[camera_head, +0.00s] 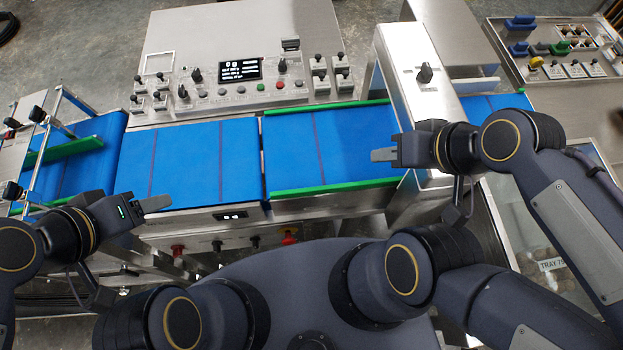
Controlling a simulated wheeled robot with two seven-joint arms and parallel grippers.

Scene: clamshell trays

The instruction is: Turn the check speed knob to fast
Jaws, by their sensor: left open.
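A grey control panel (243,50) stands behind the blue conveyor, with a dark display and several black knobs. One black knob (196,75) sits left of the display and another black knob (282,66) sits right of it. A further knob (424,73) is on the steel housing over the belt. Labels are too small to read, so I cannot tell which is the check speed knob or its setting. My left gripper (157,204) is open and empty above the belt's front left edge. My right gripper (384,155) is over the belt beside the housing, apart from all knobs; its jaw gap is hidden.
The blue conveyor (190,160) is empty, with green guide rails (335,187) on its right section. The steel housing (400,60) rises beside my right gripper. Small controls, including a red knob (289,237), line the front below the belt. A tool tray (560,48) is at the far right.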

